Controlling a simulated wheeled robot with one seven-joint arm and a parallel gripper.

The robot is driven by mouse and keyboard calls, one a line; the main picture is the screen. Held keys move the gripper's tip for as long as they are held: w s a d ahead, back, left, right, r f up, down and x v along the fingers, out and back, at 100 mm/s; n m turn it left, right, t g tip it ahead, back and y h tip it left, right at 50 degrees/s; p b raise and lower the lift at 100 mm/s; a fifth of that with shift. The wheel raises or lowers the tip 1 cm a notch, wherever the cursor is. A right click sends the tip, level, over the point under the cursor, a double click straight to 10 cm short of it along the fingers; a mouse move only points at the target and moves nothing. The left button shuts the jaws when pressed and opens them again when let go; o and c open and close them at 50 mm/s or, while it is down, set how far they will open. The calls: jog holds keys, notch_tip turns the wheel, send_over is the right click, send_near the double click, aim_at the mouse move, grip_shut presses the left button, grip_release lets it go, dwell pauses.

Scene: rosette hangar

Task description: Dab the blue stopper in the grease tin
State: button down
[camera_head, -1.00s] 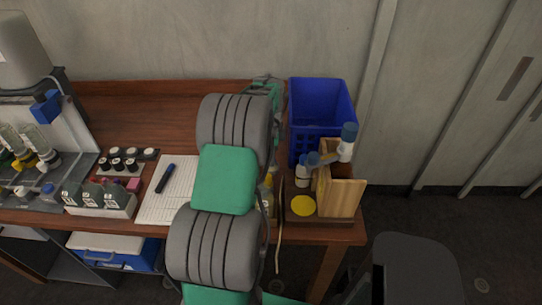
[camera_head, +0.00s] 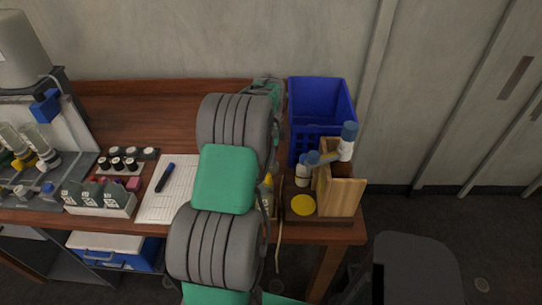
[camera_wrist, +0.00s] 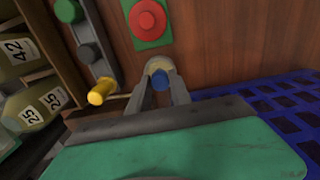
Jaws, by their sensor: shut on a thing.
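In the wrist view my gripper (camera_wrist: 159,73) is shut on the small blue stopper (camera_wrist: 161,81), which sits between the two grey fingertips. A pale yellowish round thing shows right at the fingertips around the stopper; I cannot tell whether it is the grease tin or part of what I hold. In the head view my arm hides the fingertips and the stopper. A flat yellow disc (camera_head: 303,205) lies at the right front of the bench, well apart from my gripper; I cannot tell whether it is the tin.
A blue basket (camera_head: 321,105) stands right of my gripper, also close in the wrist view (camera_wrist: 270,115). A wooden holder (camera_head: 341,192) with blue-capped bottles stands in front of it. The wrist view shows a red round piece (camera_wrist: 149,19), a yellow peg (camera_wrist: 102,92) and labelled bottles (camera_wrist: 30,110).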

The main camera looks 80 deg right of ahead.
jog(key=shift+r, duration=0.1)
jog(key=shift+r+p, duration=2.25)
jog(key=shift+r, duration=1.45)
